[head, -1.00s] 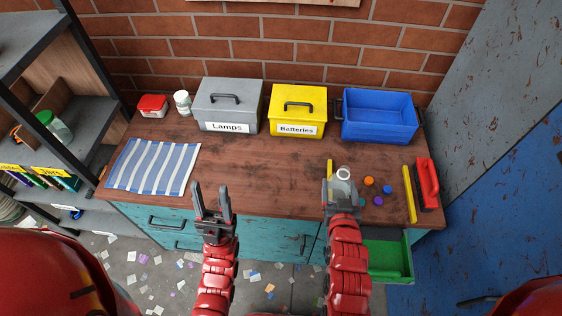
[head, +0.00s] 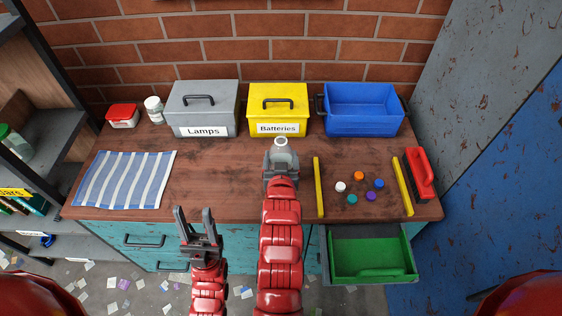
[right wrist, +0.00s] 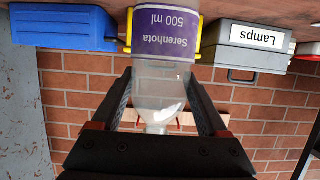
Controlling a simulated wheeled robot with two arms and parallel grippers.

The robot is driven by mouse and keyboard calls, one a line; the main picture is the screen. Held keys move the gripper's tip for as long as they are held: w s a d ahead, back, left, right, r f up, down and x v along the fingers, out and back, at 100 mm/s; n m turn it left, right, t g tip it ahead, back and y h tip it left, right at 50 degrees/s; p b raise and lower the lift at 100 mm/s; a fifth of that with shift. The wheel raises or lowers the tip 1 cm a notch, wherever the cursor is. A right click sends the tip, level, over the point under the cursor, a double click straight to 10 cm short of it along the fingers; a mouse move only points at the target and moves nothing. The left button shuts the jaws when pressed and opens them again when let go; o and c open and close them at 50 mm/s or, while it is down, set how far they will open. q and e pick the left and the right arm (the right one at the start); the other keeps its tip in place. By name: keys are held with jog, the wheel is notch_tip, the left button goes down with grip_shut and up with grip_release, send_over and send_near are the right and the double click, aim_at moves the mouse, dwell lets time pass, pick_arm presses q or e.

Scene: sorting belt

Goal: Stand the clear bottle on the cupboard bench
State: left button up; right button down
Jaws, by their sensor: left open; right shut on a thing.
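The clear bottle shows in the right wrist view (right wrist: 165,85), with a purple and white label reading "Serenhota 500 ml". In the head view only its pale round mouth (head: 281,141) shows clearly; my gripper hides the rest. My right gripper (head: 281,160) is shut on the bottle near its neck. It holds the bottle roughly upright over the brown wooden top of the cupboard bench (head: 225,185), in front of the Batteries box. I cannot tell whether its base touches the bench. My left gripper (head: 195,214) is open and empty, in front of the bench's front edge.
A grey Lamps box (head: 203,110), yellow Batteries box (head: 277,112) and blue bin (head: 362,115) line the back. A striped cloth (head: 125,180) lies left. Yellow strips (head: 319,188) flank several small discs at right. A green drawer (head: 372,258) stands open. The bench between cloth and bottle is clear.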

notch_tip(320, 180, down, 2)
jog(key=shift+f, duration=0.1)
jog(key=shift+f, duration=0.15)
grip_release()
jog(key=p+v, duration=0.2)
jog(key=v, duration=1)
jog(key=shift+p, duration=0.4)
